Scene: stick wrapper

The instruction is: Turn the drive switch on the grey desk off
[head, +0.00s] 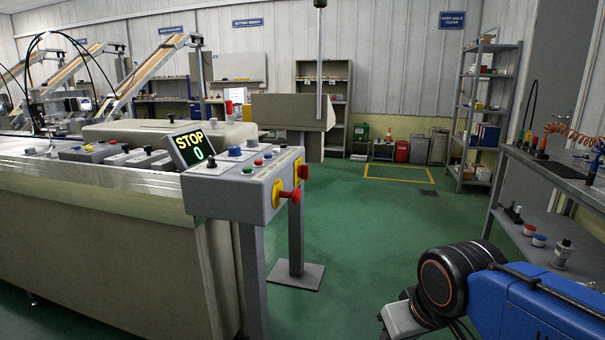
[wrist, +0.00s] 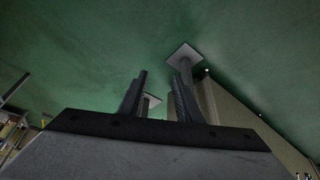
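The grey desk (head: 232,192) stands on posts at the end of the long machine, left of the middle in the head view. A tilted display (head: 191,144) on it reads STOP and 0. Its top carries a blue knob (head: 235,151), a smaller blue control (head: 247,170), a red button (head: 258,162) and other small controls. Two red knobs on yellow plates stick out of its right side. I cannot tell which control is the drive switch; labels are too small. My gripper (wrist: 159,77) is open and empty in the wrist view, its fingers apart, away from the desk.
The long machine (head: 95,190) fills the left. A shelf bench (head: 575,183) with tools stands at right, near my blue arm. The green floor (head: 365,230) between is clear. The wrist view shows floor and a post with a square foot (wrist: 184,54).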

